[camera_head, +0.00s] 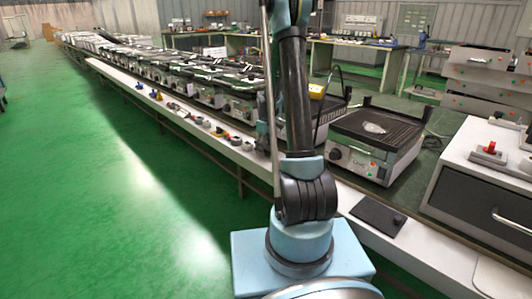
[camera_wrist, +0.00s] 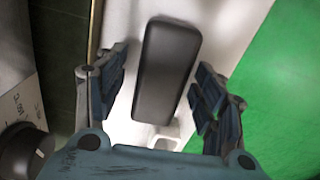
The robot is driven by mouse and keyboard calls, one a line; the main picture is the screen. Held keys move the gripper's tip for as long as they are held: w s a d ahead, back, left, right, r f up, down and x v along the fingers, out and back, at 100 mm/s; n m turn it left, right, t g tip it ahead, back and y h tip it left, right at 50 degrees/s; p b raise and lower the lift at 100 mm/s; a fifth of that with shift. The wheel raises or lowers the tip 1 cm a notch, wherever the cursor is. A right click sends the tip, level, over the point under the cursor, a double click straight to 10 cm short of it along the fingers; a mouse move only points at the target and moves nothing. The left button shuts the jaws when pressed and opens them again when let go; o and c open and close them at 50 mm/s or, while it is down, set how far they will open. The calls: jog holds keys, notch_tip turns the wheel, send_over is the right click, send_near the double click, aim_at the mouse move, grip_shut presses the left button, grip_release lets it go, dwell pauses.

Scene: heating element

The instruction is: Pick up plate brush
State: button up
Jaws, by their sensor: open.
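A dark, rounded, elongated block (camera_wrist: 168,65), which looks like the plate brush, lies on the white ledge in the wrist view. It is slightly tilted in the picture, and a pale piece (camera_wrist: 165,132) shows at its lower end. My gripper (camera_wrist: 160,66) is open, with one blue finger on each side of the block. A gap shows between the block and each finger. I cannot tell how far the fingertips are above the ledge. In the head view my arm hides most of this spot, and I cannot make out the brush there.
A grill (camera_head: 376,140) with a ribbed black plate stands on the bench right of my arm. Its knob (camera_wrist: 22,150) seems to show at lower left in the wrist view. A black flat pad (camera_head: 378,216) lies on the ledge. The green floor (camera_head: 100,190) at left is clear.

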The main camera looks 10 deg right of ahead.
aim_at(266, 146)
jog(key=c, duration=1.3)
notch_tip(266, 146, up, 10)
jog(key=o, duration=0.5)
jog(key=shift+c, duration=1.2)
jog(key=shift+s, duration=0.1)
